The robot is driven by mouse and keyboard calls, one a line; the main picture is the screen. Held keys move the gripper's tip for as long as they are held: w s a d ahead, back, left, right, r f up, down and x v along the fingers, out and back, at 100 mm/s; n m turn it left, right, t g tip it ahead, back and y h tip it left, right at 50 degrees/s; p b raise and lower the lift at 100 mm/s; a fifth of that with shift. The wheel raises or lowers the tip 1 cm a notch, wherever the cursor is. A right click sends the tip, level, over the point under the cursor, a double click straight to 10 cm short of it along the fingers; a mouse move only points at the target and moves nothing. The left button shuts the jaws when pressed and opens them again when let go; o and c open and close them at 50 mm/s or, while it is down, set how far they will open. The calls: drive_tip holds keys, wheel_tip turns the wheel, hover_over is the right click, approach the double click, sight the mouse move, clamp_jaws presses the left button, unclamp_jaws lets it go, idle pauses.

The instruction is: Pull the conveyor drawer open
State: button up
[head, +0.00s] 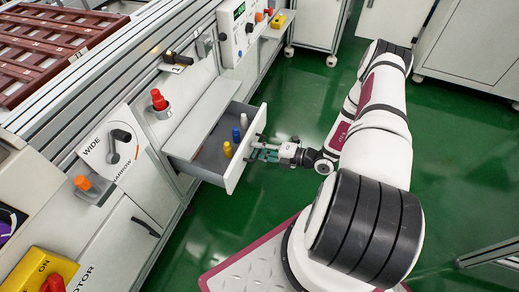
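The conveyor drawer (238,167) is a white and grey box pulled out from the conveyor's side, with its grey inside showing. Blue, white and yellow peg-like items stand in it. My gripper (258,147) is at the outer side of the drawer's front panel, with its fingers pointing left at the panel. The fingers show as two dark prongs close to or touching the front. The drawer's handle cannot be made out, so whether the fingers hold it is not clear.
A control panel with a WIDE/NARROW dial (120,140) is left of the drawer. A red knob (159,101) and orange knob (83,183) stick out nearby. A yellow ON box (40,270) is at lower left. Green floor (225,215) is clear in front of the drawer.

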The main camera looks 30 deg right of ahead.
drive_tip(key=v, duration=1.2)
idle(0.5)
